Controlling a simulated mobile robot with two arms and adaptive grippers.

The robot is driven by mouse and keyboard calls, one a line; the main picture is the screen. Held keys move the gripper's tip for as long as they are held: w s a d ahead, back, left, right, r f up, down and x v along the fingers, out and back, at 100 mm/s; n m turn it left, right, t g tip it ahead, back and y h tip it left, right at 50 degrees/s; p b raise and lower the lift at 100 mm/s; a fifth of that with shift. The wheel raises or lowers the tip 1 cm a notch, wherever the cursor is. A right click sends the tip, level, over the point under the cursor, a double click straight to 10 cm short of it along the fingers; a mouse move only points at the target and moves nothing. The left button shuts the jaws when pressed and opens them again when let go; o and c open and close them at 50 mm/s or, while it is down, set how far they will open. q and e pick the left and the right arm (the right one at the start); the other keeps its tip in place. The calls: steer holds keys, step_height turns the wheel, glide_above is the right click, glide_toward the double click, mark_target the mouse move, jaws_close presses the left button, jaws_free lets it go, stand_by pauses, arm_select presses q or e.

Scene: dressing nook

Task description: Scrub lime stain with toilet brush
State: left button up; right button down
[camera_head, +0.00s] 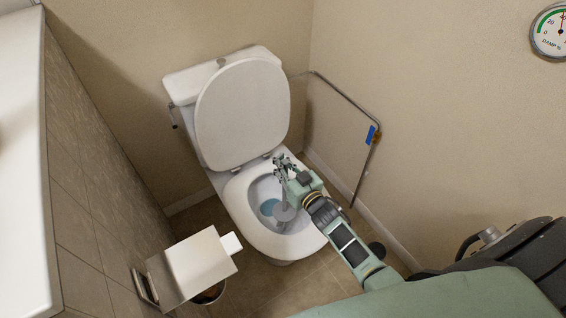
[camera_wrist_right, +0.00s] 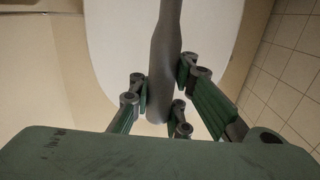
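The toilet (camera_head: 232,195) stands against the back wall with its lid up and its bowl open. Bluish water (camera_head: 268,207) shows in the bowl; I cannot make out a lime stain. My right gripper (camera_head: 284,168) is above the bowl, shut on the grey handle of the toilet brush. The round grey brush head (camera_head: 283,213) is down inside the bowl. In the right wrist view the handle (camera_wrist_right: 165,55) runs between the fingers of the gripper (camera_wrist_right: 160,95). My left gripper is not in view.
A metal grab rail (camera_head: 345,98) is on the wall right of the toilet. A paper holder (camera_head: 190,265) with a metal cover juts out at lower left, above a bin (camera_head: 209,294).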

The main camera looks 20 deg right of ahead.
mark_target(287, 170)
steer(key=shift+s+d+p, duration=0.15)
steer(key=shift+s+p, duration=0.2)
steer(key=shift+s, duration=0.4)
steer(key=shift+s+d+p, duration=0.1)
steer(key=shift+s+p, duration=0.25)
steer(key=shift+s, duration=0.4)
steer(key=shift+w+a+b, duration=0.1)
steer(key=shift+w+b, duration=0.2)
steer(key=shift+w, duration=0.55)
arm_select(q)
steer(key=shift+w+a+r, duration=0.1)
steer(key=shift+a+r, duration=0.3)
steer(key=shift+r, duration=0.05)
arm_select(e)
steer(key=shift+s+a, duration=0.1)
steer(key=shift+s, duration=0.05)
arm_select(q)
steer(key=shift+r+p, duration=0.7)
steer(key=shift+p, duration=0.05)
arm_select(e)
steer(key=shift+s+d+f, duration=0.1)
steer(key=shift+s+d, duration=0.1)
steer(key=shift+s, duration=0.5)
steer(key=shift+s+d, duration=0.15)
steer(key=shift+s, duration=0.55)
